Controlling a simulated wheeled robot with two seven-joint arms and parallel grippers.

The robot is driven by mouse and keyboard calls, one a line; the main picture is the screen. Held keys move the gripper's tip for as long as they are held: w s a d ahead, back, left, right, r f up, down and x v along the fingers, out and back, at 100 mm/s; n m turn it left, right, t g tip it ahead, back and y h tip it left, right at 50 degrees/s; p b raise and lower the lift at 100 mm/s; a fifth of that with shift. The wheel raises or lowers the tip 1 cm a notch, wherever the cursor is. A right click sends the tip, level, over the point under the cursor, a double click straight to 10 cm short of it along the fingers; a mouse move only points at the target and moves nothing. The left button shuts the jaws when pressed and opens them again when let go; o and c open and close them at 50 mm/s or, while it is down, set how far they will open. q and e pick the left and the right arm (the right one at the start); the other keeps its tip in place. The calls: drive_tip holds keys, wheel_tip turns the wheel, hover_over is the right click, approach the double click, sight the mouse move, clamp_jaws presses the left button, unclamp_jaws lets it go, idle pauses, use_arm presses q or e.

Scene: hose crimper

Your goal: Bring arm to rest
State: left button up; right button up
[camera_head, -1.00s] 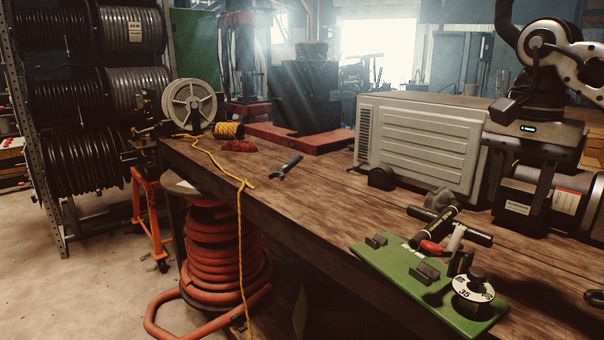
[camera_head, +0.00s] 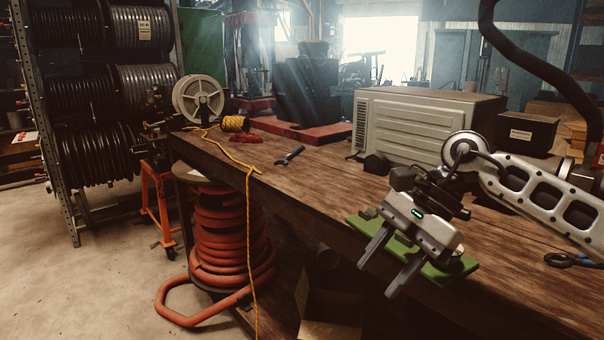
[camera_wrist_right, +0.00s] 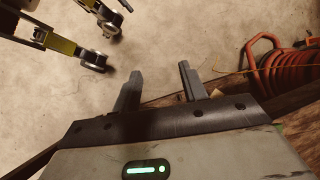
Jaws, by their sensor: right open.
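My right gripper (camera_head: 377,280) is open and empty, its two fingers apart and pointing down past the front edge of the workbench. Its arm comes in from the right, and the gripper body covers much of the green base plate (camera_head: 460,270) on the bench. What stood on that plate is mostly hidden. In the right wrist view the two open fingers (camera_wrist_right: 160,68) show with nothing between them, over the concrete floor. My left gripper is in neither view.
The wooden workbench (camera_head: 330,184) carries a beige ribbed cabinet (camera_head: 405,125), a wrench (camera_head: 289,155) and a cable reel (camera_head: 198,98). A red hose coil (camera_head: 230,235) and an open cardboard box (camera_head: 330,312) sit below. Floor at the left is clear.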

drive_tip(key=s+a+m+t+y, duration=0.1)
drive_tip(key=s+a+m+y, duration=0.3)
drive_tip(key=a+m+y, duration=0.35)
drive_tip(key=s+a+m+t+y, duration=0.1)
drive_tip(key=s+a+m+y, duration=0.2)
drive_tip(key=a+m+y, duration=0.45)
drive_tip(key=w+d+f+m+t+h, duration=0.1)
drive_tip(key=d+f+m+t+h, duration=0.25)
drive_tip(key=m+t, duration=0.45)
drive_tip(key=d+f+m+t+h, duration=0.2)
drive_tip(key=f+m+t+h, duration=0.15)
drive_tip(key=m, duration=0.95)
drive_tip(key=w+d+f+m+t+h, duration=0.1)
drive_tip(key=d+f+m+t+h, duration=0.35)
drive_tip(key=m, duration=0.55)
drive_tip(key=s+d+f+m+g+h, duration=0.2)
drive_tip(key=s+d+f+m+h, duration=0.1)
drive_tip(key=s+f+m, duration=0.3)
drive_tip(key=s+d+f+m+g+h, duration=0.3)
drive_tip(key=s+f+m, duration=0.3)
drive_tip(key=f, duration=0.5)
drive_tip(key=shift+s+d+m+h, duration=0.35)
drive_tip(key=shift+s+m, duration=0.05)
drive_tip(key=shift+m, duration=0.2)
